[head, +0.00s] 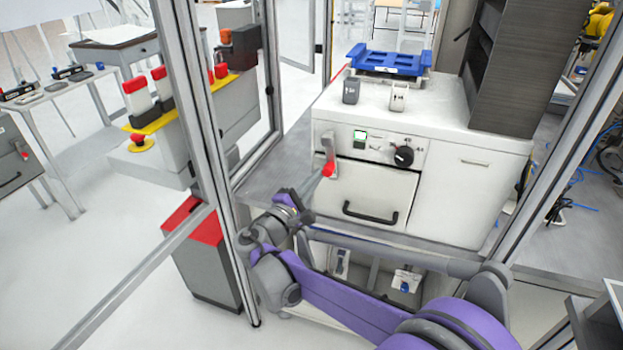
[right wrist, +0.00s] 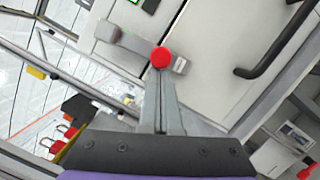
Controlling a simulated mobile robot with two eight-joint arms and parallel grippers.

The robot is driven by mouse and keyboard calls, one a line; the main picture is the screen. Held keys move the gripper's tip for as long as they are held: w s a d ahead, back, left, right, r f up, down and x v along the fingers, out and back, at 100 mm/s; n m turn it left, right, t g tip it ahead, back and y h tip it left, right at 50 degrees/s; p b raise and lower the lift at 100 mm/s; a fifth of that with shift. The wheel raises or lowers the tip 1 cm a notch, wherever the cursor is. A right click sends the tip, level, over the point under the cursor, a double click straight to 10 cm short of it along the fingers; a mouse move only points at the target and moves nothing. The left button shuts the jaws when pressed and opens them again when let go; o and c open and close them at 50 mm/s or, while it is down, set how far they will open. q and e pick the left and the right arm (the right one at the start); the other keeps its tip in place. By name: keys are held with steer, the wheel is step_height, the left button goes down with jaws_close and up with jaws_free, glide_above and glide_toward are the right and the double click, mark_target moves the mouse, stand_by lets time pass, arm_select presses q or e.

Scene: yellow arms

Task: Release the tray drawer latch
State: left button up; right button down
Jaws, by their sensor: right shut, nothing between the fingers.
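The latch is a grey lever (head: 328,148) with a red knob (head: 328,169) at its lower end, at the upper left of the drawer front (head: 355,188) on the white machine. In the right wrist view the lever (right wrist: 130,42) runs slantwise and its red knob (right wrist: 162,57) is right at my fingertips. My right gripper (head: 320,178) is shut and empty, its fingers reaching up to the knob. I cannot tell whether they touch it. The drawer looks closed; its black handle (head: 371,214) also shows in the right wrist view (right wrist: 277,45). My left gripper is not in view.
A green-lit switch (head: 360,137) and a black dial (head: 404,156) sit above the drawer. A blue tray (head: 386,60) lies on top of the machine. A metal frame post (head: 210,150) stands left of my right arm; a red-topped bin (head: 183,220) is beyond it.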

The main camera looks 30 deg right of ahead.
mark_target(359, 168)
steer(key=n, duration=0.1)
steer(key=s+d+n, duration=0.1)
steer(key=shift+s+d+f+n+t+b, duration=0.15)
steer(key=shift+s+d+n+t+b, duration=0.05)
steer(key=shift+s+n+t+b, duration=0.1)
steer(key=s+d+r+n+t+p, duration=0.1)
steer(key=s+r+n, duration=0.1)
steer(key=n, duration=0.3)
steer(key=s+d+r+n+t+y+p, duration=0.1)
steer(key=s+d+r+n+t, duration=0.1)
steer(key=n, duration=0.3)
steer(key=s+d+r+n+t+p, duration=0.1)
steer(key=s+d+r+n, duration=0.1)
steer(key=n, duration=0.3)
steer(key=shift+t+y+p, duration=0.3)
steer(key=shift+y+p, duration=0.1)
steer(key=shift+r, duration=0.1)
